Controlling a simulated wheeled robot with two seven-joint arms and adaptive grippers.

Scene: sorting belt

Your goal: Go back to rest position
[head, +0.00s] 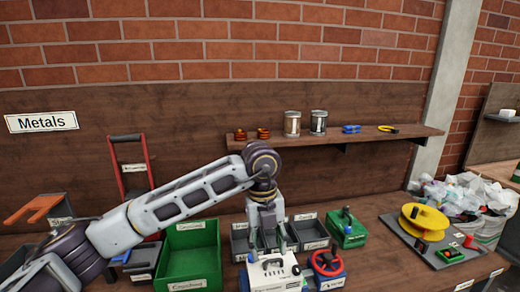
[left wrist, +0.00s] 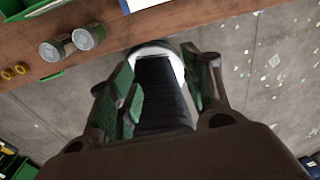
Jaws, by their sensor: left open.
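My left arm comes in from the left in the head view and bends down at a raised elbow. My left gripper (head: 268,243) points down at the small grey bins, just behind a white box with a dark handle (head: 272,273). Whether it touches anything is hard to tell. In the left wrist view my left gripper (left wrist: 162,95) has its two fingers apart, with greenish faces. A dark shape with a white rim shows between and beyond them, and I cannot tell what it is. Nothing is clearly held. My right gripper is in neither view.
A green bin (head: 190,262) stands left of the gripper. A blue device with a red wheel (head: 327,263) and a green box (head: 345,230) are to its right. A panel with a yellow reel (head: 424,222) is further right. Cans (head: 292,124) stand on the wall shelf (head: 360,137).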

